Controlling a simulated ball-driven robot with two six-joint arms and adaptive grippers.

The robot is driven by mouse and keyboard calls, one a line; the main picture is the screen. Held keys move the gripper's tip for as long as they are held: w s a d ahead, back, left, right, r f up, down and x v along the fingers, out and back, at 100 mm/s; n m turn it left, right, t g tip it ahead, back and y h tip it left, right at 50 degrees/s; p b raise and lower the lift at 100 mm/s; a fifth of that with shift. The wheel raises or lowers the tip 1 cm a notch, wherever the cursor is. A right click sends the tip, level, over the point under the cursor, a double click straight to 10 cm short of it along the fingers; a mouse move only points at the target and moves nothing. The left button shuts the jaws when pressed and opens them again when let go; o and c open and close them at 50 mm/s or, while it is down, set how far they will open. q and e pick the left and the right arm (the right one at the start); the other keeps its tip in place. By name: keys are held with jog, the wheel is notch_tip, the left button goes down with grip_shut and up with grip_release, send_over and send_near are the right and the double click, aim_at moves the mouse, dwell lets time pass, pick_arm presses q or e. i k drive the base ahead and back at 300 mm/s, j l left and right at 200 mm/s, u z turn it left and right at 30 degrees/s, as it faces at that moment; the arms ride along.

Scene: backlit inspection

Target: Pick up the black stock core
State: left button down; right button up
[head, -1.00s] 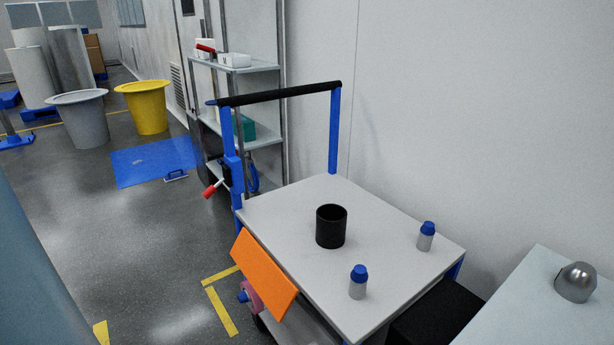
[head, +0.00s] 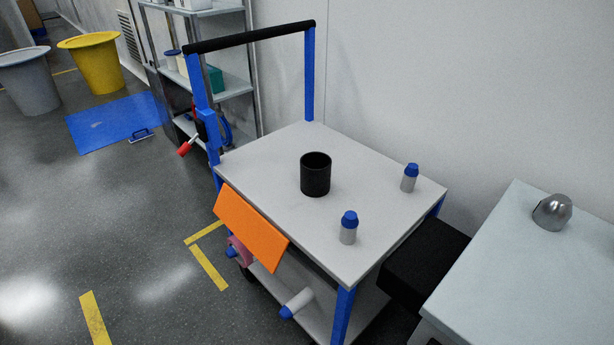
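The black stock core (head: 316,176) is a short, dark, open-topped cylinder. It stands upright on the white top of a cart (head: 270,150), near the middle. Two small grey bottles with blue caps stand on the same top, one (head: 348,228) near the front edge and one (head: 410,178) to the right. Nothing touches the core. Neither of my grippers shows in the head view.
The cart has blue posts, a black push bar (head: 250,36) and an orange panel (head: 250,228) on its side. A pale table (head: 530,260) with a metal dome (head: 552,211) stands at right, with a black box (head: 425,262) beside it. Open floor (head: 130,230) lies at left.

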aim_at(316, 167)
jog(key=z, duration=2.35)
jog(key=u, duration=2.35)
jog(key=i+j, duration=0.2)
jog(key=i+j+z, duration=0.15)
jog(key=j, duration=0.25)
jog(key=i+j, duration=0.15)
jog(key=j, duration=0.15)
